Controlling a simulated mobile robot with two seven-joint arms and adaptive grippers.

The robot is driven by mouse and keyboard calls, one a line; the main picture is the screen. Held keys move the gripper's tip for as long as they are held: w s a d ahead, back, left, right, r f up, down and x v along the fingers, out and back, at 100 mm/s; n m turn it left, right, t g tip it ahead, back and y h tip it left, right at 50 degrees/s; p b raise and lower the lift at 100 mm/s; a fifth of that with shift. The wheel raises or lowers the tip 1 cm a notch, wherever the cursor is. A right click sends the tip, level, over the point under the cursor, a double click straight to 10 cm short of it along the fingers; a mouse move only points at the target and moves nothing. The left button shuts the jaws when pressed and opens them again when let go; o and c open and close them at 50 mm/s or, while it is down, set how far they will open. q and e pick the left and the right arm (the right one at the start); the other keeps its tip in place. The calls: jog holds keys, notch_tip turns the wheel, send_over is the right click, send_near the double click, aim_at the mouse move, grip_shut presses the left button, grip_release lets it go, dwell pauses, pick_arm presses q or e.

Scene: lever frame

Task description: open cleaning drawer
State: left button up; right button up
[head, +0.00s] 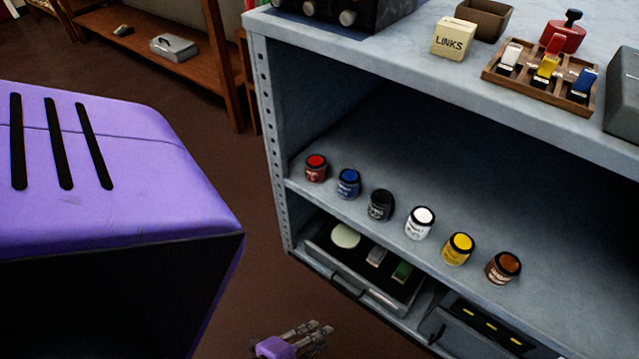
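A low drawer with cleaning items (325,248) sits in the lower left of the grey-blue cabinet, under the shelf. Its inside shows from above, with a pale round pad (345,236), a grey-topped item (376,256) and a green item (402,271). A dark bar handle (347,287) is on its front. I cannot tell how far it is pulled out. My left gripper (318,329) is at the bottom of the head view, left of and apart from the handle. Its two fingers look spread with nothing between them. My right gripper is not in view.
A second drawer (455,338) with yellow-marked items is to the right. Several paint jars (420,223) line the shelf. The cabinet top (400,50) holds a LINKS box (453,39) and a wooden lever tray (492,77). Brown floor (250,165) is clear left of the cabinet.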

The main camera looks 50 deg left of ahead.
pick_arm(q)
jog(key=w+a+f+m+t+y+b, duration=0.1)
jog(key=w+a+f+m+y+b, duration=0.1)
jog(key=w+a+f+b, duration=0.4)
jog(key=w+a+f+m+t+y+b, duration=0.25)
jog(key=w+f+b, duration=0.25)
jog(key=f+b, duration=0.55)
jog(key=w+a+f+b, duration=0.1)
jog(key=w+f, duration=0.2)
jog(key=w, duration=0.5)
jog(key=shift+f+g+b, duration=0.2)
jog(key=shift+g+b, duration=0.1)
jog(key=shift+g, duration=0.05)
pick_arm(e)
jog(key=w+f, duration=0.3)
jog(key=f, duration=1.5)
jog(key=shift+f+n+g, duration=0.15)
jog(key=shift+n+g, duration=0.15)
pick_arm(q)
jog(key=shift+a+h, duration=0.1)
jog(key=shift+h, duration=0.15)
grip_shut()
